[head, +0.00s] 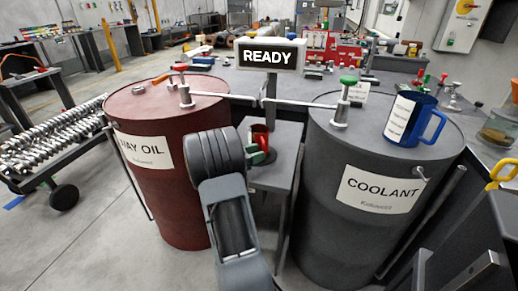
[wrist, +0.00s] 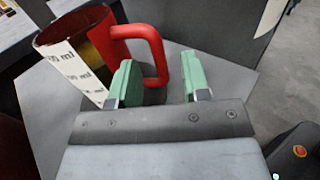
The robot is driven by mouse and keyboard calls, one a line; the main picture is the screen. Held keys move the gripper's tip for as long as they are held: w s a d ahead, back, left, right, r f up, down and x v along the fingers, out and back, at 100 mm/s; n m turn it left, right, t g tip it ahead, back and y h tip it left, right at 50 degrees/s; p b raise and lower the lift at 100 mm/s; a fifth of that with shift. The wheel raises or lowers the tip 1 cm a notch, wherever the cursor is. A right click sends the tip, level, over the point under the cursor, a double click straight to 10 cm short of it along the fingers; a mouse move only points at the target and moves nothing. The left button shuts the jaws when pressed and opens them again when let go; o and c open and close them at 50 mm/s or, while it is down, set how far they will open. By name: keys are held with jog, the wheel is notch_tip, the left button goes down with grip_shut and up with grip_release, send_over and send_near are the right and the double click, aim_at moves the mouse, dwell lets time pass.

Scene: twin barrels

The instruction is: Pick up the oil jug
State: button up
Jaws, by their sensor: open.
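The red oil jug (head: 259,134) stands upright on a narrow grey stand (head: 283,134) between the two barrels. In the wrist view, the jug (wrist: 73,66) shows at the upper left, with a white measuring scale on its side and a thick red handle (wrist: 160,58) facing right. My gripper (wrist: 161,84) is open, with green fingertips. The handle's upright bar lies between the fingertips in the picture, the left one overlapping the handle's loop. I cannot tell whether they touch it. In the head view my gripper (head: 263,155) is partly hidden behind my arm.
A red way oil barrel (head: 178,205) stands left and a dark coolant barrel (head: 340,235) right, both with taps on top. A blue jug (head: 412,120) sits on the coolant barrel. A READY sign (head: 272,55) rises behind the stand. Metal rods extend over the stand.

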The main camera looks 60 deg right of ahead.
jog(key=b+x, duration=0.1)
jog(key=x, duration=0.4)
grip_shut()
dwell(0.4)
